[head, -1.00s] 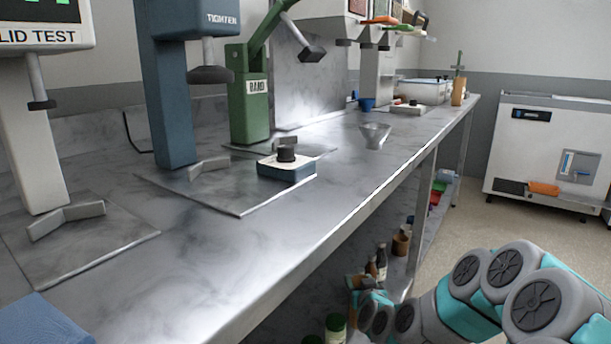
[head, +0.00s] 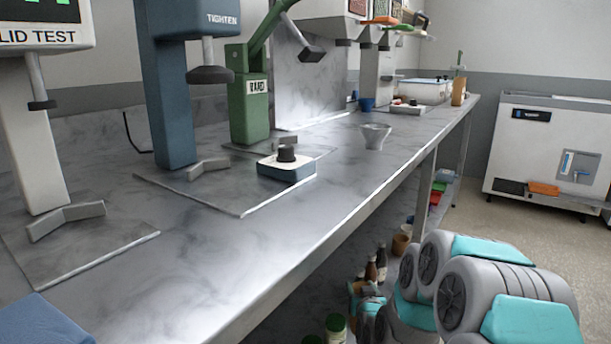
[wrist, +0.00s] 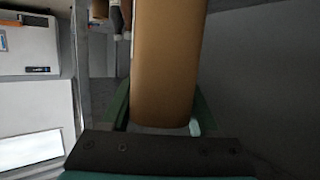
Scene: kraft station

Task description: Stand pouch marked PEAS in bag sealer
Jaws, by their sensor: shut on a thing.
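In the wrist view my gripper (wrist: 160,118) is shut on a tan, kraft-coloured pouch (wrist: 165,60), with its green fingers on either side of it. No marking shows on the side facing the camera, so I cannot read whether it says PEAS. In the head view my arm is at the lower right, beside the bench's front edge and low near the under-shelf. The gripper and the pouch cannot be made out there. I cannot identify a bag sealer in either view.
The grey bench (head: 330,190) carries the LID TEST stand (head: 35,130), blue TIGHTEN press (head: 168,100), green BAND press (head: 248,100), a dark-knobbed block (head: 287,166) and a metal funnel (head: 375,136). Bottles (head: 381,262) stand on the under-shelf. A white machine (head: 548,150) is at the right.

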